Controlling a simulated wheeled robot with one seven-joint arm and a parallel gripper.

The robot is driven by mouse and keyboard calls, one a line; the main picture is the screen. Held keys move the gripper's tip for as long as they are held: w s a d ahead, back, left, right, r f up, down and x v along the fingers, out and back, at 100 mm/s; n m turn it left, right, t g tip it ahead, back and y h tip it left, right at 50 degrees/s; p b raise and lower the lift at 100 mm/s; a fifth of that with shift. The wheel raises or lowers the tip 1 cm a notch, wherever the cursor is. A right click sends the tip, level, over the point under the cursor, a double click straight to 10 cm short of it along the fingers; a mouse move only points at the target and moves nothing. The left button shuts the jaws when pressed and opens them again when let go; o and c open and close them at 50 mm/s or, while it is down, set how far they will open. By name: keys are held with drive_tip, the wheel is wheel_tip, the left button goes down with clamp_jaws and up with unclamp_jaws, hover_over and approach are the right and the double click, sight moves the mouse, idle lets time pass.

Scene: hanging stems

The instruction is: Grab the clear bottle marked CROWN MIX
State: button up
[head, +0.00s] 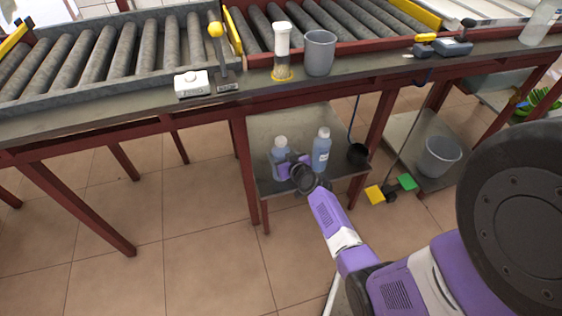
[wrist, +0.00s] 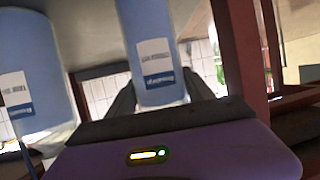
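Two clear bottles with pale blue contents and white caps stand on the lower shelf (head: 310,184) in the head view. The left bottle (head: 279,147) is partly hidden by my gripper (head: 285,166); the right bottle (head: 321,152) stands clear of it. In the wrist view one labelled bottle (wrist: 150,25) is upright between my spread fingers, and another labelled bottle (wrist: 30,50) is at the left. My gripper is open, with a finger on each side of the middle bottle. The label words are too blurred to read, so I cannot tell which is CROWN MIX.
A dark cup (head: 357,154) stands right of the bottles. The worktop above holds a white box (head: 191,84), a clear cylinder (head: 282,50) and a grey bucket (head: 319,53). Red table legs flank the shelf. The floor (head: 200,240) in front is mostly clear.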

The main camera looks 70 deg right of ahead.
clamp_jaws()
drive_tip(key=shift+r, duration=0.2)
